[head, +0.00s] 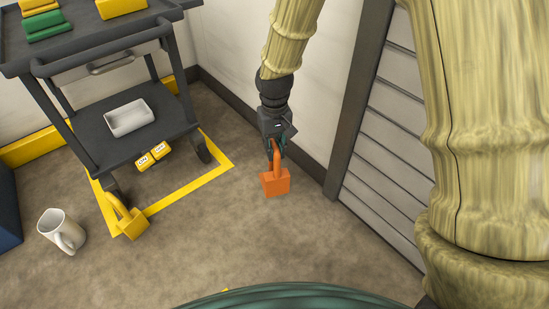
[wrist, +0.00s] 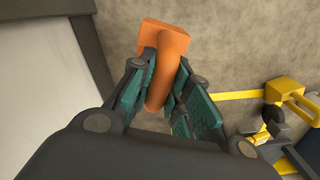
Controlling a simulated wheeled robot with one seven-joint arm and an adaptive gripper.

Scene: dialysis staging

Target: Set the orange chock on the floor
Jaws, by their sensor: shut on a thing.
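The orange chock (head: 275,183) is a block with a rounded handle on top. My gripper (head: 275,146) is shut on the handle, with the block hanging below the fingers. In the head view the chock is near the floor (head: 240,235), right of the yellow floor outline; I cannot tell whether it touches the floor. In the wrist view the orange chock (wrist: 163,62) has its handle between the green-padded fingers of my gripper (wrist: 160,95). The fingers hide part of the handle.
A dark cart (head: 80,125) stands at left within a yellow floor outline (head: 218,168). A yellow chock (head: 130,222) sits by its wheel, and a white mug (head: 60,231) is on the floor. A grey slatted panel (head: 385,150) is at right. The floor around the orange chock looks clear.

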